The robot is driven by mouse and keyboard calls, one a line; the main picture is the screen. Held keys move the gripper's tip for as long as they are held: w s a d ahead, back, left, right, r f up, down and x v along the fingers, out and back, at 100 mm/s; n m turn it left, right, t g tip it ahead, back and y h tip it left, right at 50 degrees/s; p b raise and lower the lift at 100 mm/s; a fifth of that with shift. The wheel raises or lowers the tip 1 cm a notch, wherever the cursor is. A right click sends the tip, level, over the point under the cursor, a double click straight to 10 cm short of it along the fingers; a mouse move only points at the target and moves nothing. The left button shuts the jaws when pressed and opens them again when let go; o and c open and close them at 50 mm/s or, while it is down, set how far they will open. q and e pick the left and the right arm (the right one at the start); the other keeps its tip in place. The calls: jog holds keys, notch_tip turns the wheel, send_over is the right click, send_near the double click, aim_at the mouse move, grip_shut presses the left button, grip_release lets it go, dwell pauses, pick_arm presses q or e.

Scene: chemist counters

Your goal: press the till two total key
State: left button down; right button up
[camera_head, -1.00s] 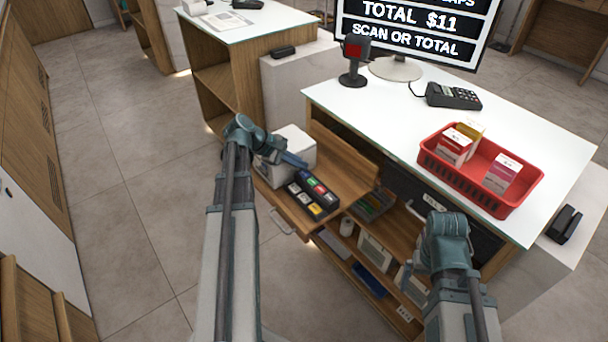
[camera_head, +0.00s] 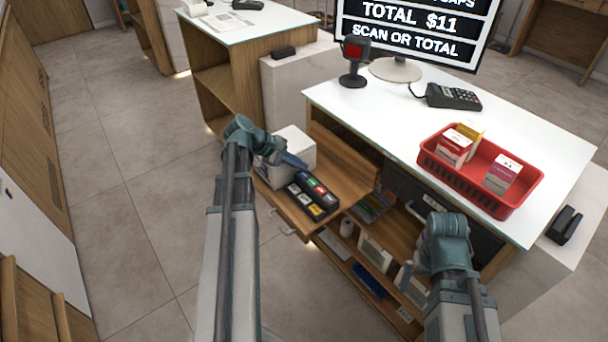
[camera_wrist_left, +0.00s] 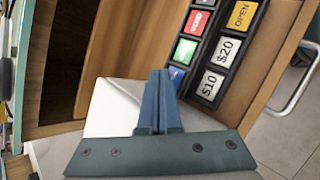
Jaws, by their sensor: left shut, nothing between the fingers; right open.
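The till keypad (camera_head: 313,193) is a black block with two rows of coloured keys on the pulled-out wooden shelf. In the left wrist view it shows a red VOID key (camera_wrist_left: 197,22), a green key (camera_wrist_left: 185,50), a blue key (camera_wrist_left: 177,74), a yellow OPEN key (camera_wrist_left: 242,14), and white $20 (camera_wrist_left: 226,51) and $10 (camera_wrist_left: 210,86) keys. My left gripper (camera_head: 300,162) is shut and empty, its tips by the blue-key end; contact cannot be told. The blue key is partly hidden by the fingers. My right gripper (camera_head: 411,270) is open, its fingers hard to make out, away from the keypad.
A white box-shaped device (camera_head: 291,150) stands beside the keypad, close to my left gripper. The counter top (camera_head: 400,120) holds a scanner (camera_head: 354,62), a card terminal (camera_head: 452,97), a monitor (camera_head: 412,30) and a red basket (camera_head: 478,186) of boxes. Floor is clear at left.

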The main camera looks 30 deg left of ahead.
aim_at(299, 174)
pick_arm(q)
jog(key=shift+f, duration=0.15)
dwell(0.5)
jog(key=shift+f+b, duration=0.3)
jog(key=shift+b, duration=0.1)
jog(key=shift+f+b, duration=0.4)
jog(key=shift+b, duration=0.05)
dwell(0.6)
jog(key=shift+r, duration=0.1)
jog(key=shift+w+a+r+p, duration=0.1)
jog(key=shift+a+r+p, duration=0.1)
jog(key=shift+r+p, duration=0.6)
jog(key=shift+f, duration=0.15)
notch_tip(299, 174, up, 5)
jog(key=p, duration=0.5)
jog(key=shift+d, duration=0.1)
